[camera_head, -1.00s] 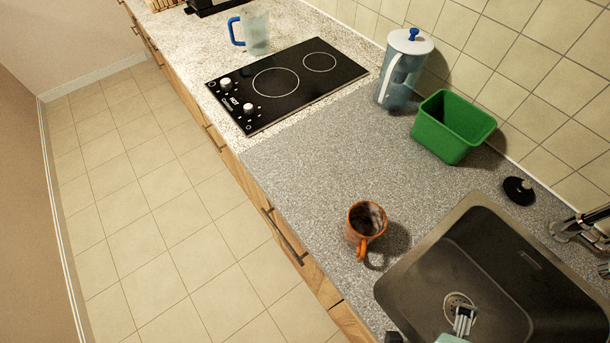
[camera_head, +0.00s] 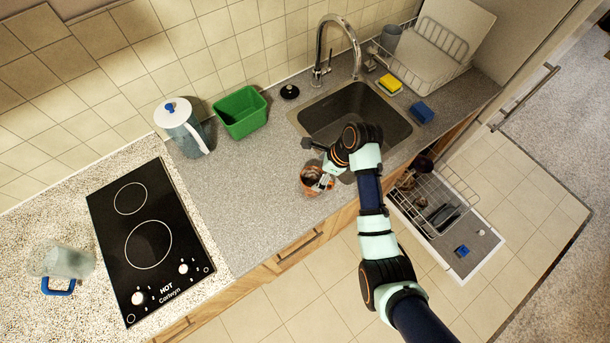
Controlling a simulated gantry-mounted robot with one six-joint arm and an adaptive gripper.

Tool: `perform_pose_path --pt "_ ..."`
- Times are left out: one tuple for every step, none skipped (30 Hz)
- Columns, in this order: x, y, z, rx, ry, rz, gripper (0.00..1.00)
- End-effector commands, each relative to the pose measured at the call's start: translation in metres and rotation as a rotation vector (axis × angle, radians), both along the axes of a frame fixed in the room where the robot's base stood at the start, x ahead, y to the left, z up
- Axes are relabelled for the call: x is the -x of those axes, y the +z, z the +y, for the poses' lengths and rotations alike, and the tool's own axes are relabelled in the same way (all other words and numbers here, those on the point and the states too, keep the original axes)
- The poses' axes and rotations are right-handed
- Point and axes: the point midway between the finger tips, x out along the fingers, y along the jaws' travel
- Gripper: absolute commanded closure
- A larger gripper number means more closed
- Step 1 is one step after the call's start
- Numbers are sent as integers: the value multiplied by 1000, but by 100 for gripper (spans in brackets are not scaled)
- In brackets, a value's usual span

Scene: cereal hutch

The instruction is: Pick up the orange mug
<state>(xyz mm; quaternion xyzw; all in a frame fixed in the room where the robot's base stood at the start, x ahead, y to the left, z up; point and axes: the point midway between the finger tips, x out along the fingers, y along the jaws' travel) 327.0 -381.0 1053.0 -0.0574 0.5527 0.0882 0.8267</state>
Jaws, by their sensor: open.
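The orange mug (camera_head: 309,188) stands upright on the grey counter, left of the sink and near the counter's front edge. My gripper (camera_head: 323,180) is at the mug, over its right side and rim. The jaws are open, but they are small and dark here. I cannot tell whether a finger touches the mug or reaches inside it. The mug's handle is not clearly visible, and my arm comes in from the lower right.
The sink (camera_head: 395,141) and tall faucet (camera_head: 322,55) stand behind my wrist. A green bin (camera_head: 241,118) and a blue-white pitcher (camera_head: 181,128) stand at the wall. The cooktop (camera_head: 150,240) is left. An open dishwasher rack (camera_head: 435,200) is at lower right. Counter left of the mug is clear.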

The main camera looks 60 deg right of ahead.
Motion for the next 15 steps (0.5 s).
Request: perform_pose_path --pt "-1 -4 1 0 1 1 0" --pt "-2 -5 1 0 1 1 0" --pt "-2 -5 0 1 1 1 0" --pt "-2 -7 0 1 1 1 0" --pt "-3 -11 0 1 2 0 0" --pt "-4 -17 0 -1 3 1 0" --pt "-6 -23 -1 -1 3 1 0" --pt "-7 -28 -2 -2 3 1 0" --pt "-9 -36 -3 0 1 1 0" --pt "-11 -41 -2 -1 3 1 0" --pt "-13 -44 -2 0 3 0 0" --pt "-15 -49 -1 0 3 1 0" --pt "-16 -51 -1 1 4 0 0" --pt "-17 -53 -1 2 3 -1 0" --pt "-17 -54 -1 2 3 -1 0"
